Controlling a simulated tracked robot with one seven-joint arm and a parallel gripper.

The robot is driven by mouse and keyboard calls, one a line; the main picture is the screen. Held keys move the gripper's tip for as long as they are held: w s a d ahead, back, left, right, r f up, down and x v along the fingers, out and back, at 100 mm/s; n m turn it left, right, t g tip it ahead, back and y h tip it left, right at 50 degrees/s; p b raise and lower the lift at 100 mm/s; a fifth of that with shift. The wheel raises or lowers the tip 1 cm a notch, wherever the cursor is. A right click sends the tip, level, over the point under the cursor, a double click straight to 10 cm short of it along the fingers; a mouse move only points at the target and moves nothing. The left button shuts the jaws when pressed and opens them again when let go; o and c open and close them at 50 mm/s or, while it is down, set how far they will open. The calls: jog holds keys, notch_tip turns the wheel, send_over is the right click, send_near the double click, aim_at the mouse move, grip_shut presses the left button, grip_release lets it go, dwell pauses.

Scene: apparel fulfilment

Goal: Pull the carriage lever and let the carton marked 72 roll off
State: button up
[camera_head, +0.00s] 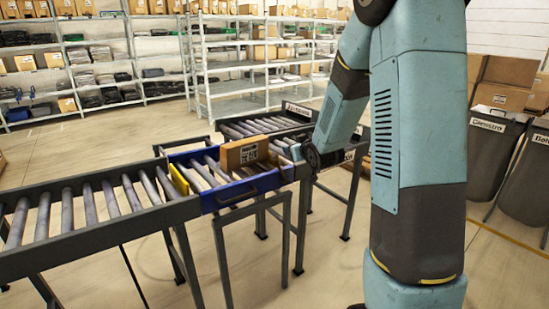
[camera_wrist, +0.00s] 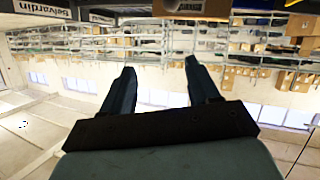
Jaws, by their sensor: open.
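A brown carton (camera_head: 240,153) with a white label sits on the rollers of the blue carriage (camera_head: 212,200) in the head view; its number is too small to read. The carton's labelled face (camera_wrist: 190,9) shows at the top edge, beyond the fingertips.
A roller conveyor (camera_head: 85,215) leads up to the carriage from the left. More roller lanes (camera_head: 262,124) with name signs lie behind and right of it. Grey bins (camera_head: 490,150) stand at the right. Shelves (camera_head: 230,60) line the back, with clear floor before them.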

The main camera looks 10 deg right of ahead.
aim_at(276, 158)
jog(key=w+f+t+y, duration=0.3)
jog(key=w+f, duration=0.1)
jog(key=f, duration=0.7)
jog(key=shift+n, duration=0.4)
jog(key=x, duration=1.3)
jog(key=shift+w+a, duration=0.15)
jog(key=shift+a, duration=0.2)
grip_shut()
